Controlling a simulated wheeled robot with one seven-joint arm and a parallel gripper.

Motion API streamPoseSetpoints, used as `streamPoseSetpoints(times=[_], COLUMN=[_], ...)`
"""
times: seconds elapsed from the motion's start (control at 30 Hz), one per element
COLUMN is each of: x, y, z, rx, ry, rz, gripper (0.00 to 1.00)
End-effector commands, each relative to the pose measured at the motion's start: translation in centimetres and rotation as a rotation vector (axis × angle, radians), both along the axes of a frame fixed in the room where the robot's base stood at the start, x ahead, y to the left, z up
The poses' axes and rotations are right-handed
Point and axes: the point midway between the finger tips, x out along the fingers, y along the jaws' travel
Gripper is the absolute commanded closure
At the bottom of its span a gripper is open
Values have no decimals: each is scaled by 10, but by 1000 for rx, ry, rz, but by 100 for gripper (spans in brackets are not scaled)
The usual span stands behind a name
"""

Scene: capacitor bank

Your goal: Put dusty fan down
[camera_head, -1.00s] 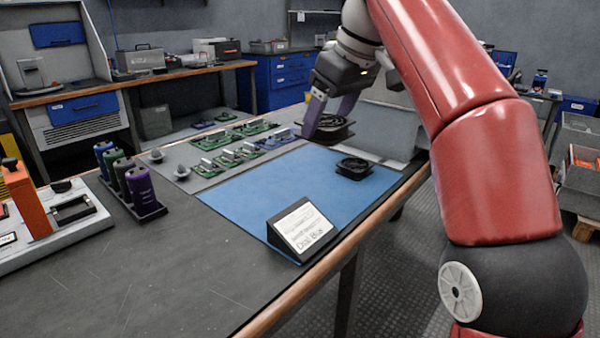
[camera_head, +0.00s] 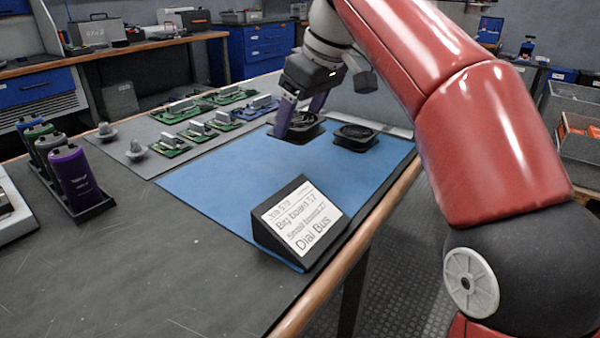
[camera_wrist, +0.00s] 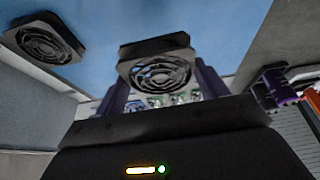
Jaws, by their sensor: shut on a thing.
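My gripper (camera_head: 298,120) is shut on a black square fan (camera_head: 303,131), with one purple finger on each side of it. The held fan is at the far part of the blue mat (camera_head: 215,187), low over or on its surface; I cannot tell if it touches. In the wrist view this fan (camera_wrist: 157,68) sits level between the fingers. A second black fan (camera_head: 356,137) lies on the mat just right of the held one, apart from it. It also shows at upper left in the wrist view (camera_wrist: 42,40). Dust cannot be made out on either fan.
Green circuit boards (camera_head: 198,131) stand on a grey mat left of the blue mat. A sign (camera_head: 301,222) stands at the blue mat's near corner. Purple, grey and green capacitors (camera_head: 75,180) stand in a rack at left. The mat's middle is clear.

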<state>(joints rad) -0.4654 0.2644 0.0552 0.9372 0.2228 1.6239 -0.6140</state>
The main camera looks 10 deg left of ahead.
Motion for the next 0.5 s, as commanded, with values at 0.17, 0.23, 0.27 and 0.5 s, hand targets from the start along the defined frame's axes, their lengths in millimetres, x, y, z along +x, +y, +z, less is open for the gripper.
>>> streamPoseSetpoints(times=[0.17, 0.23, 0.27, 0.5], x=[0, 0, 0, -1], y=[0, 0, 0, 0], z=[-32, -36, -37, -67], rx=[1, 1, 1, 0], ry=[0, 0, -1, 2], rz=[0, 0, 1, 1], gripper=[52, 52, 52, 52])
